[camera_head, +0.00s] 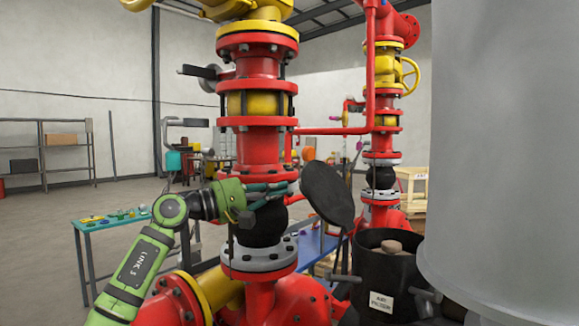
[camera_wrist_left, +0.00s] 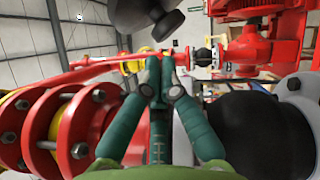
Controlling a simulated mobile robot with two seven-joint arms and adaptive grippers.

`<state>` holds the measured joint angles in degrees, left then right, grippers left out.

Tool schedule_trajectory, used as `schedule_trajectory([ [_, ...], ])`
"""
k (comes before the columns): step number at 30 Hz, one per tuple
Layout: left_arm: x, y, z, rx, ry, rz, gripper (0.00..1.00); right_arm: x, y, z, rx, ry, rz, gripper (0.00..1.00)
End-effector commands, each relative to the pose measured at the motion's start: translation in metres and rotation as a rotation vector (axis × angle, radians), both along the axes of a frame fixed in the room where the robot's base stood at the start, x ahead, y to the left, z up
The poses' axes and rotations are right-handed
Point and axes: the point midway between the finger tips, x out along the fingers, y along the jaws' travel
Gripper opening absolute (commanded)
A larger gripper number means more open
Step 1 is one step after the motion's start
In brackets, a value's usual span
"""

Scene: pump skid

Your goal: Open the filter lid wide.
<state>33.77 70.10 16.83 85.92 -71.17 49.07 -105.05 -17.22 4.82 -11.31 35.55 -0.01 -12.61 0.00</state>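The filter lid (camera_head: 327,193) is a dark round disc in the head view, standing tilted up off the black filter housing (camera_head: 385,285). The housing's mouth is uncovered and a brown rounded thing (camera_head: 392,247) shows inside. My left gripper (camera_head: 283,190) is left of the lid, in front of the red pipe column, with a small gap to the lid visible in the picture. In the left wrist view its teal fingers (camera_wrist_left: 160,60) come together at the tips, with nothing seen between them. A dark part (camera_wrist_left: 145,15) at the top there may be the lid. My right gripper is not in view.
The flanged red pipe column (camera_head: 258,145) stands close by my left gripper, with a black bulged joint (camera_head: 262,225) below. A large grey cylinder (camera_head: 505,150) fills the right side. A teal-topped table (camera_head: 110,222) stands at the left, with open floor around it.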

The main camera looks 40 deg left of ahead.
Motion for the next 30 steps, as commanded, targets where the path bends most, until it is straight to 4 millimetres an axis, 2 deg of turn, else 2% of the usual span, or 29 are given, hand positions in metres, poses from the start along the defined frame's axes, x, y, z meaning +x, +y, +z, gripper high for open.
schedule_trajectory([
  [1, 0.002, -0.010, 0.007, 0.005, -0.001, -0.004, 0.00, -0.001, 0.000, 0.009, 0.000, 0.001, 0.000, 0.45],
  [7, 0.010, -0.028, 0.011, 0.003, -0.001, -0.003, 0.00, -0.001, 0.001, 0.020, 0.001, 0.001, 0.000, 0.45],
  [20, 0.012, -0.031, 0.010, 0.004, -0.001, -0.002, 0.00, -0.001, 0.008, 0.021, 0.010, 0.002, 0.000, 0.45],
  [26, 0.012, -0.046, 0.035, 0.159, 0.013, -0.001, 0.00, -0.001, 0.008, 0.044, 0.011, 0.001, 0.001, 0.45],
  [30, 0.014, -0.056, 0.040, 0.249, 0.026, -0.002, 0.00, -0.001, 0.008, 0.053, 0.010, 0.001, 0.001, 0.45],
])
